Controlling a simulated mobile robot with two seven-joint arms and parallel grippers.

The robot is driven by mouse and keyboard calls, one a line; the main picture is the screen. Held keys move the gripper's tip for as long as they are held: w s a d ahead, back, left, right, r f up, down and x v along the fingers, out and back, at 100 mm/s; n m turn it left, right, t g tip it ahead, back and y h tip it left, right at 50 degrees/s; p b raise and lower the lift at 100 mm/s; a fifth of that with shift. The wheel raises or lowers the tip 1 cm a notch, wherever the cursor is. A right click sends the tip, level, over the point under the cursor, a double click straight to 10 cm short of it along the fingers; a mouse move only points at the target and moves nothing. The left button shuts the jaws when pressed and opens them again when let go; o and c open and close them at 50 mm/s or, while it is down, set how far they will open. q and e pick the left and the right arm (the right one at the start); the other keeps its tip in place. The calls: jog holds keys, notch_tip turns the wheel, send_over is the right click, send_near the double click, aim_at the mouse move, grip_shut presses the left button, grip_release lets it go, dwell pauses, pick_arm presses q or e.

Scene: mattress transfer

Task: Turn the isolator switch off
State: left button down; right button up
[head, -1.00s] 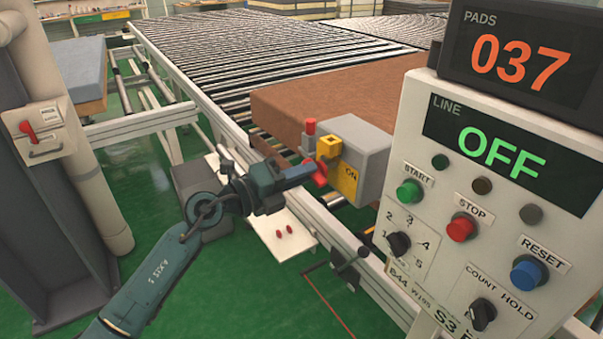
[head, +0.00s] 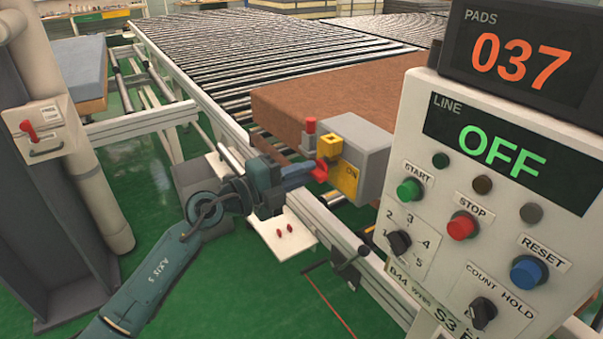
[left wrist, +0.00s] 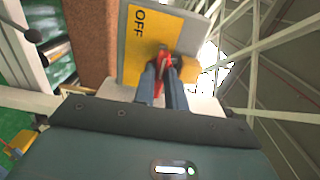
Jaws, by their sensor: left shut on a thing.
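The isolator switch is a grey box (head: 368,148) with a yellow plate (head: 345,180) and a red handle (head: 321,171), at the near edge of the conveyor. In the left wrist view the yellow plate (left wrist: 150,40) carries the word OFF, and the red handle (left wrist: 163,62) sits between my fingers. My left gripper (head: 312,172) is shut on the red handle; its fingertips (left wrist: 163,75) hide part of it. The handle's exact angle against the plate markings is hard to tell. My right gripper is not in view.
The control panel (head: 480,235) stands close on the right; its display (head: 505,145) reads LINE OFF. A brown pad (head: 330,100) lies on the roller conveyor (head: 230,50) behind the switch. Green floor is open between.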

pick_arm(q)
jog(key=c, duration=1.4)
grip_release()
jog(key=shift+c, duration=0.2)
jog(key=b+v, duration=0.2)
jog(key=v, duration=1.1)
jog(key=shift+s, duration=0.1)
